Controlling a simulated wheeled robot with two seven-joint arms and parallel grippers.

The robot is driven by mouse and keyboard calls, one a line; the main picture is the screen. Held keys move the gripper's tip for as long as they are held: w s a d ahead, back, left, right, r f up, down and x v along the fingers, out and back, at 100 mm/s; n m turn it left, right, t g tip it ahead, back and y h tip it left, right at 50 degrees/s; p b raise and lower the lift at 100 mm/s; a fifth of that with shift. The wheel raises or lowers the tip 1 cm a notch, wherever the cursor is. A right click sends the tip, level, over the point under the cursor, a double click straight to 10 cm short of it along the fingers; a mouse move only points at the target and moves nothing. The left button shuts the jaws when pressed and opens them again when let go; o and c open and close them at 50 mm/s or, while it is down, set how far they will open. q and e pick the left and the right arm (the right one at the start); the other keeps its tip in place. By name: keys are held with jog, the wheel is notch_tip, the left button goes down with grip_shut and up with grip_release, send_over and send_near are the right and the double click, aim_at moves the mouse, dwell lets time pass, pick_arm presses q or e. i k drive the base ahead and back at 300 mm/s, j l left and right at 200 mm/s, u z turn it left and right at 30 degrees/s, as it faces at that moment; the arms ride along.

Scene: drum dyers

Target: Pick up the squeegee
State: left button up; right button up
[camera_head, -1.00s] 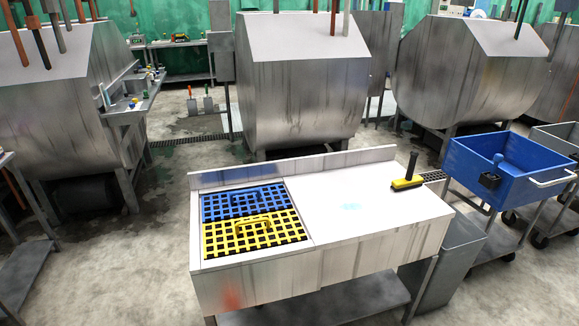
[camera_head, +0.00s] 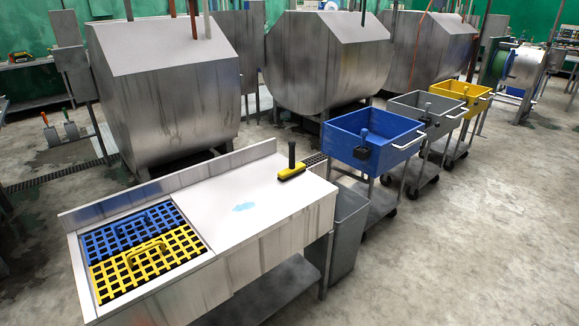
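The squeegee (camera_head: 292,170) has a yellow head and a dark upright handle. It rests on the flat right part of the metal sink table (camera_head: 235,205), near its back right corner. Neither of my grippers shows in the head view, so nothing of mine is seen touching it.
A blue grid (camera_head: 130,235) and a yellow grid (camera_head: 150,262) cover the table's left part. A grey bin (camera_head: 348,235) stands at its right end. Blue (camera_head: 372,140), grey (camera_head: 425,112) and yellow (camera_head: 460,95) carts line up beyond. Large steel drums stand behind. The floor at right is clear.

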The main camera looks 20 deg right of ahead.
aim_at(294, 169)
jog(key=i+l+z, duration=0.4)
jog(key=i, duration=0.15)
jog(key=i+z, duration=0.45)
jog(key=i+l, duration=0.05)
